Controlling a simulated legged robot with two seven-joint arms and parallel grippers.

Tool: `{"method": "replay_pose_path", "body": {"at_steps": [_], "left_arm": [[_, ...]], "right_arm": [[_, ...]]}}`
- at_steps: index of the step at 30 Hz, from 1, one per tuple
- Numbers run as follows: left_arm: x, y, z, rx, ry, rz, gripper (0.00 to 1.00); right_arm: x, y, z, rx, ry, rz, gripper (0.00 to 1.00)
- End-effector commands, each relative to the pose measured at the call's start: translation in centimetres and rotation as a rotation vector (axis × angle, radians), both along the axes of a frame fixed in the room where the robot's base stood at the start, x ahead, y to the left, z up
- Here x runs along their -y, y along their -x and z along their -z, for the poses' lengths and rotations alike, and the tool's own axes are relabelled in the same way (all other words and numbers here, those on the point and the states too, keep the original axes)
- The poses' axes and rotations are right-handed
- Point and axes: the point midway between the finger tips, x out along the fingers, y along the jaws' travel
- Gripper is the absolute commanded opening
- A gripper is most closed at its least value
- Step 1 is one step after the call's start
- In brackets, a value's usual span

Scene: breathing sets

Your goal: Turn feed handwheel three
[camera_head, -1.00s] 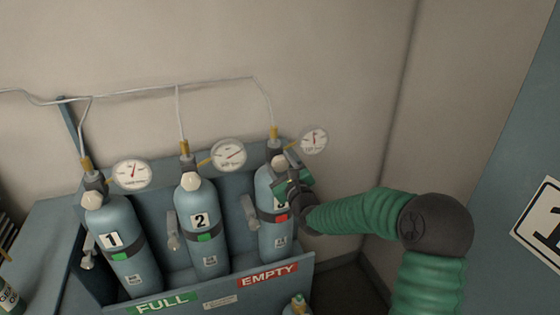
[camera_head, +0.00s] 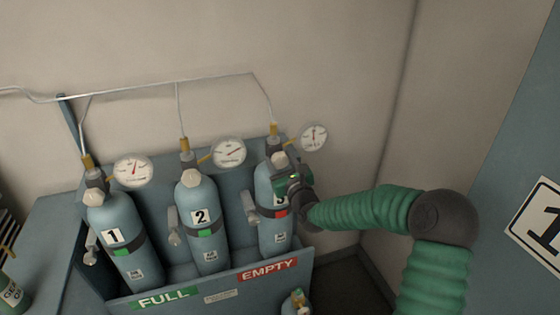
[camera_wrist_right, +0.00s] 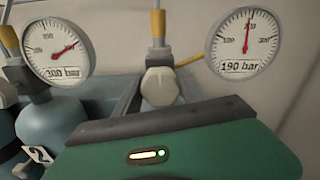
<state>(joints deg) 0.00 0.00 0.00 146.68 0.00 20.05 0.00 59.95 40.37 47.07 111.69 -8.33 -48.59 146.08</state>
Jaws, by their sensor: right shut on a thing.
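Feed handwheel three is the pale faceted knob (camera_head: 278,161) at the top of blue cylinder three (camera_head: 275,235). It also shows in the right wrist view (camera_wrist_right: 160,87), just beyond the dark jaw edge. My right gripper (camera_head: 285,180) is shut on handwheel three, in front of the cylinder's neck, and partly covers its number label. The jaw contact itself is mostly hidden. Gauge three (camera_head: 313,137) reads 190 bar in the wrist view (camera_wrist_right: 245,45), with its needle about upright. My left gripper is not in view.
Cylinder one (camera_head: 125,245) and cylinder two (camera_head: 203,225) stand to the left in the blue rack (camera_head: 215,292), with FULL and EMPTY signs on its front. Thin pipes run above. The wall corner lies behind my right arm; a blue panel is at far right.

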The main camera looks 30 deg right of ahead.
Motion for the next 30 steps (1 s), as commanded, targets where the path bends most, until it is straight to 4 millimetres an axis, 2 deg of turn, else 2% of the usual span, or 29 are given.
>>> {"method": "replay_pose_path", "body": {"at_steps": [1,2,6,15,19,23,30], "left_arm": [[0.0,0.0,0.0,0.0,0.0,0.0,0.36],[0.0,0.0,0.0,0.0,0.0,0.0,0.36],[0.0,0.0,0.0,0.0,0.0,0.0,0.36],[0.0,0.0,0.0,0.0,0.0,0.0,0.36],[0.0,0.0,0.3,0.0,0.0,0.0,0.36],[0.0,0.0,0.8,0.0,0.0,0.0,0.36],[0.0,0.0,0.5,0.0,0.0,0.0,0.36]], "right_arm": [[-0.1,0.0,0.4,-0.007,-0.006,-0.001,0.08],[-0.1,0.0,0.3,-0.006,-0.006,-0.002,0.51],[0.0,0.0,0.2,-0.004,-0.003,-0.001,0.69],[0.0,0.2,0.0,0.001,0.0,0.0,0.69],[-0.3,1.5,0.0,0.0,0.002,0.001,0.69],[-0.9,4.6,0.1,-0.002,0.004,0.002,0.69],[-2.6,11.6,0.1,-0.005,0.003,0.003,0.69]]}}
